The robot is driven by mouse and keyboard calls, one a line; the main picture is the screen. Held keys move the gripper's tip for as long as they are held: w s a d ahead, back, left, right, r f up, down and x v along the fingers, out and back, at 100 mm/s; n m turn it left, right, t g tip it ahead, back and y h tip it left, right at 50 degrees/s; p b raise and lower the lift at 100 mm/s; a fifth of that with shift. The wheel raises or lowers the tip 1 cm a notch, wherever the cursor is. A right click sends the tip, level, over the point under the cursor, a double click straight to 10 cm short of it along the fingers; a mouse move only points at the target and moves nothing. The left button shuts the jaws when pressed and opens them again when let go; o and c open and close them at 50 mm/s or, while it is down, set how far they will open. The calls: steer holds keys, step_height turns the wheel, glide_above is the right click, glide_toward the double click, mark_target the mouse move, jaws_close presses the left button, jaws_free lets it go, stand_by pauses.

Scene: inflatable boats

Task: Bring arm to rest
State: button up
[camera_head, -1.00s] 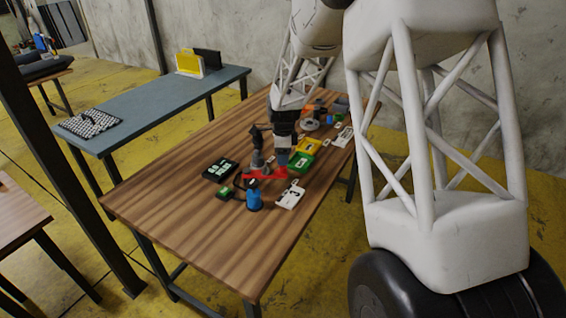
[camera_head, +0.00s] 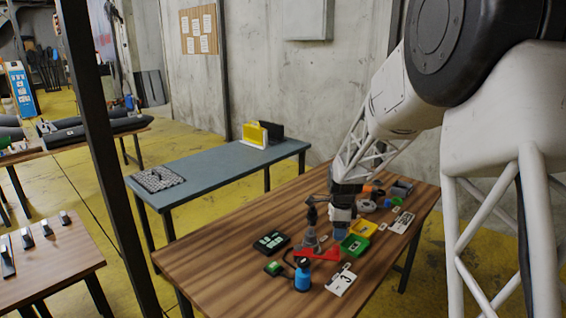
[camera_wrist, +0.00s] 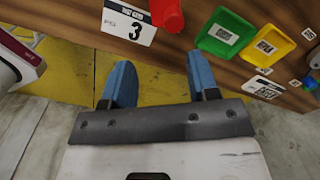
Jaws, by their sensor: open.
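My gripper (camera_head: 340,232) is above the wooden table (camera_head: 215,262), behind the red tray (camera_head: 317,254) in the head view. In the wrist view its two blue fingers (camera_wrist: 160,80) are spread apart with nothing between them. Yellow floor and the table's edge show beyond the fingers. My arm reaches down from the upper right in the head view. The exact height of the gripper over the table cannot be told.
A green tray (camera_head: 354,245), a yellow tray (camera_head: 363,228), a card marked 3 (camera_head: 341,281), a blue container (camera_head: 303,277) and a dark display (camera_head: 271,242) crowd the table near my gripper. The table's left part is clear. A grey-blue table (camera_head: 215,172) stands behind.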

steer(key=s+a+r+n+t, duration=0.1)
steer(key=s+r+n, duration=0.5)
steer(key=s, duration=0.5)
steer(key=s+a+r+n, duration=0.1)
steer(key=s+r+n, duration=0.3)
steer(key=s+r, duration=0.55)
steer(key=s+a+n+t, duration=0.1)
steer(key=s+n, duration=0.9)
steer(key=s, duration=1.2)
steer(key=shift+a+r, duration=0.2)
steer(key=shift+a, duration=0.15)
